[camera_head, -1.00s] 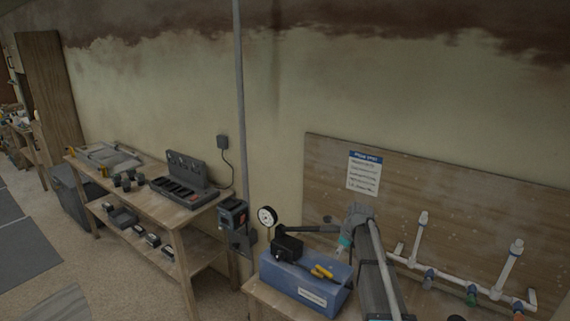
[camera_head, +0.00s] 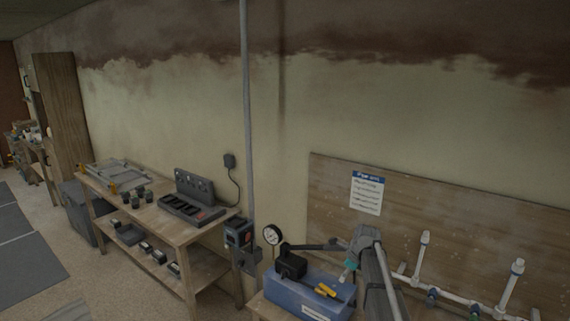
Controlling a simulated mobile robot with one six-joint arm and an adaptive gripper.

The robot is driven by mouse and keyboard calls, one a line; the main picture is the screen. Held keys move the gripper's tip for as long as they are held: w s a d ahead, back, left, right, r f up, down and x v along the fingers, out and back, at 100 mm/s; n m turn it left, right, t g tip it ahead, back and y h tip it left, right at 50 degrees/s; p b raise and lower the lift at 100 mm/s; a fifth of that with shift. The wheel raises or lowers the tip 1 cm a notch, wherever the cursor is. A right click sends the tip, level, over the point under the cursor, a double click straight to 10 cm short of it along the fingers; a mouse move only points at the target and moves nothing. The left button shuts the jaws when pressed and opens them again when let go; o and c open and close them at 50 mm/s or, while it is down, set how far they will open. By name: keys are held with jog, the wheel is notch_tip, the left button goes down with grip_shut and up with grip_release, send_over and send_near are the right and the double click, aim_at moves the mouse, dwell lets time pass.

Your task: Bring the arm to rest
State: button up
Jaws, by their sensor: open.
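My arm (camera_head: 375,275) rises from the bottom edge, right of centre, to a grey joint with a small teal part beside it. The joint is in front of the wooden backboard, just right of a blue box. My gripper's fingers cannot be made out in this view. No object can be seen held by the arm.
The blue box (camera_head: 305,292) carries a black unit and yellow parts, with a round gauge (camera_head: 271,235) beside it. White pipework (camera_head: 415,278) stands close on the right. A workbench (camera_head: 180,232) with trays is at left. A grey vertical pipe (camera_head: 248,130) runs up the wall.

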jog(key=s+a+f+n+h+b, duration=0.1)
jog(key=s+f+n+b, duration=0.2)
jog(key=s+n, duration=0.5)
jog(key=s+a+f+n+g+h+b, duration=0.1)
jog(key=s+f+n+b, duration=0.2)
jog(key=s+n, duration=0.5)
jog(key=s+a+f+n+g+b, duration=0.1)
jog(key=s+f+n+b, duration=0.3)
jog(key=s+n, duration=0.4)
jog(key=s+a+f, duration=0.1)
jog(key=s, duration=0.2)
jog(key=shift+s+n+h, duration=0.3)
jog(key=shift+n+h, duration=0.1)
